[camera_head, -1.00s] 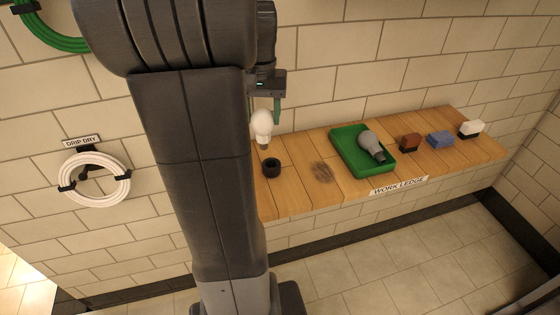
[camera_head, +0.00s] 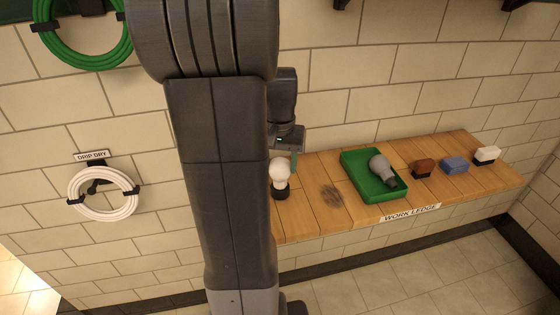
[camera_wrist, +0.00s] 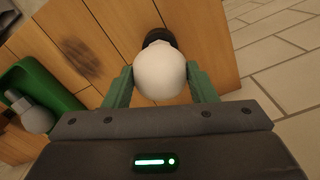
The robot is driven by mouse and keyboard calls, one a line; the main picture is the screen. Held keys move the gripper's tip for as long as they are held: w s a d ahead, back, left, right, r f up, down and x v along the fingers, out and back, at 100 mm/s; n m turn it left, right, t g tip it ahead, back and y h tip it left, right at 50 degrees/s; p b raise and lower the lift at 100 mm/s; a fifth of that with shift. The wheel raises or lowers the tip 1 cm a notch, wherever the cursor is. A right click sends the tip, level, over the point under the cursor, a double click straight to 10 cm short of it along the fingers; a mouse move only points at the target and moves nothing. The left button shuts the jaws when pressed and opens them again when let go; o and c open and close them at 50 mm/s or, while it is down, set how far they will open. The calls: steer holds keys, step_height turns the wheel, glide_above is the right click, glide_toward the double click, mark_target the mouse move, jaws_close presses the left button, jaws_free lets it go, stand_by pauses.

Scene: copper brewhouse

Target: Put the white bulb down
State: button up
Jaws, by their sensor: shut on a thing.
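The white bulb (camera_head: 280,173) is upright at the left end of the wooden work ledge (camera_head: 308,222), at the black ring-like holder (camera_head: 281,193). Its lower end meets the holder in the head view; whether it is fully seated I cannot tell. My gripper (camera_wrist: 160,84) is shut on the white bulb (camera_wrist: 160,70), with a green finger on each side of its globe. In the wrist view the bulb hides most of the black holder (camera_wrist: 159,37). In the head view my arm covers part of the ledge's left end.
A green tray (camera_head: 362,183) holding a grey bulb (camera_head: 381,168) stands to the right. Beyond it are a brown block (camera_head: 424,168), a blue block (camera_head: 455,165) and a white-topped block (camera_head: 487,154). A dark stain (camera_head: 332,195) marks bare ledge between holder and tray.

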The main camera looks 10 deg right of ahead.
steer(key=shift+f, duration=0.15)
steer(key=o, duration=1.1)
step_height(320, 180, up, 12)
steer(key=shift+r, duration=0.2)
steer(key=shift+f, duration=0.15)
